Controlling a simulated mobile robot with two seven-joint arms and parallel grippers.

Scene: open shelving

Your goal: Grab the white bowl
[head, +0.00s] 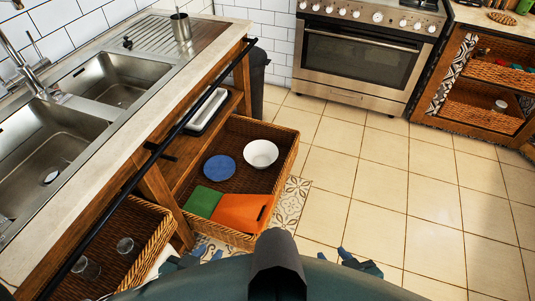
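The white bowl (261,154) sits upright and empty in a pulled-out wicker drawer (284,172) under the counter, near its far right side. My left gripper (208,253) is low in the picture, nearer to me than the drawer and clear of the bowl. Its small blue fingertips look apart with nothing between them. My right gripper (333,255) is low, right of centre, over the tiled floor. Its fingertips also look apart and empty. My own body hides part of both grippers.
Beside the bowl lie a blue plate (219,168), a green board (203,202) and an orange board (241,212). A second wicker drawer (150,226) holds glasses. The counter edge has a dark rail (186,120). The floor (385,185) to the right is clear.

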